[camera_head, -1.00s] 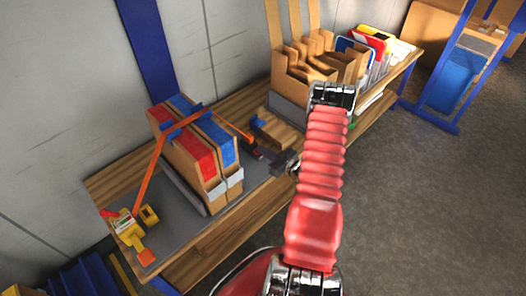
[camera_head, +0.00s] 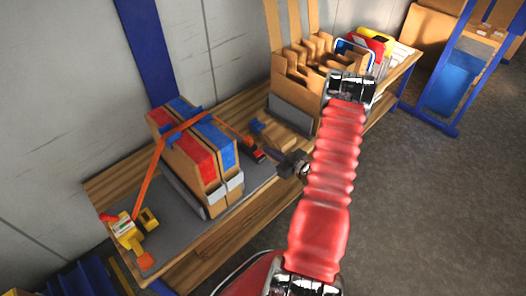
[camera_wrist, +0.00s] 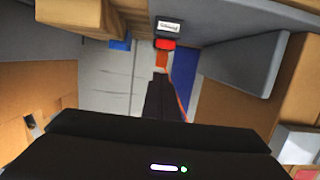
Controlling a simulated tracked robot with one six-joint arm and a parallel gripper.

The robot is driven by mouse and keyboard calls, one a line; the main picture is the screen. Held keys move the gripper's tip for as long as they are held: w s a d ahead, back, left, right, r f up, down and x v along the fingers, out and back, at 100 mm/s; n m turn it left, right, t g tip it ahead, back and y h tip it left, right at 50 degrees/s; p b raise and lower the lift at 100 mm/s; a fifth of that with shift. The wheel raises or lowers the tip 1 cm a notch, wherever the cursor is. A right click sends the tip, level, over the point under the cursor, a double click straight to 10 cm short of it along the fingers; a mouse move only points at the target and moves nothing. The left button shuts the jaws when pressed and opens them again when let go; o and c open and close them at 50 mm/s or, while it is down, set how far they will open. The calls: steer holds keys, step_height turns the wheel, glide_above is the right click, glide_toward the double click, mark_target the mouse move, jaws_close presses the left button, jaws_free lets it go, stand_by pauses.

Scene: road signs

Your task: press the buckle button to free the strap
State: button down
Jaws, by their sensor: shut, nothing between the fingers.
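An orange strap (camera_head: 150,179) runs over the red-and-blue-banded boxes (camera_head: 196,160) and down to a dark buckle (camera_head: 257,154) at their right. In the wrist view the buckle (camera_wrist: 168,25) is at the top, with a red button (camera_wrist: 165,44) facing me and an orange strap end (camera_wrist: 161,59) below it. My gripper (camera_head: 279,156) is just right of the buckle in the head view. In the wrist view its dark shut fingers (camera_wrist: 161,76) point up toward the buckle, overlapping the strap in the picture. They look empty; contact with the button is not visible.
A wooden block (camera_head: 287,135) with a blue piece lies behind the gripper. Cardboard dividers (camera_head: 295,82) stand farther back on the bench. A yellow ratchet (camera_head: 124,231) lies at the bench's left end. Open floor (camera_head: 430,200) is to the right.

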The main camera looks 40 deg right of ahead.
steer(key=shift+v, duration=2.95)
steer(key=shift+r, duration=0.1)
